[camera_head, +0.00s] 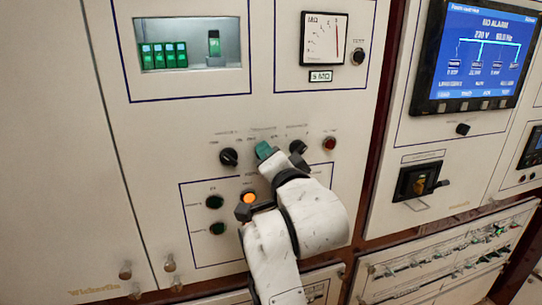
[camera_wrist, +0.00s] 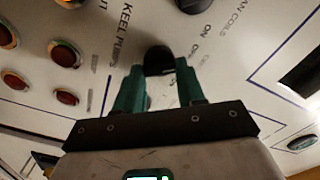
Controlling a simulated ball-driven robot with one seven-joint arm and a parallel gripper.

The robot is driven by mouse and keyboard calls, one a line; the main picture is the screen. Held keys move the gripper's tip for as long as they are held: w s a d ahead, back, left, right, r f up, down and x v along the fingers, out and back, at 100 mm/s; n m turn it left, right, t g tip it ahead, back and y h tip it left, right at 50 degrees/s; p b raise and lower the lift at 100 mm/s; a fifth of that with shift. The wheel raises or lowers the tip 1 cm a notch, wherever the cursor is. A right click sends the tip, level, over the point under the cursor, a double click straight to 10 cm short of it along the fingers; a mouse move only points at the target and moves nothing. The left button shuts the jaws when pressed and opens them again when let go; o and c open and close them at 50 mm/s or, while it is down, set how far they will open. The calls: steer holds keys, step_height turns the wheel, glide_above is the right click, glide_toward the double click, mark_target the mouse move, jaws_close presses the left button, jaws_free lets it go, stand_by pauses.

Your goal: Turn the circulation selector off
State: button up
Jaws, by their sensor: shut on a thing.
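My gripper (camera_head: 265,154) reaches up to the white panel at the middle of a row of black selectors. In the wrist view its two teal fingers (camera_wrist: 159,76) are shut on a black selector knob (camera_wrist: 158,57), one on each side. Small ON lettering shows to the right of that knob, and "KEEL PUMPS" is printed to its left. In the head view the held knob is hidden behind my gripper. The word circulation cannot be read in either view, and the knob's exact setting is hard to tell.
Black selectors stand close on the left (camera_head: 229,157) and right (camera_head: 298,147), the right one near my wrist. A red button (camera_head: 329,143) is beyond it. A screen (camera_head: 479,51) is at upper right.

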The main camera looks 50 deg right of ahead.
steer(key=shift+n, duration=1)
steer(key=o, duration=1)
steer(key=shift+o, duration=0.2)
steer(key=shift+a, duration=0.15)
steer(key=p+v, duration=0.5)
steer(key=v, duration=0.5)
steer(key=shift+s+a+p, duration=0.2)
steer(key=shift+s+p, duration=0.05)
steer(key=shift+p, duration=0.1)
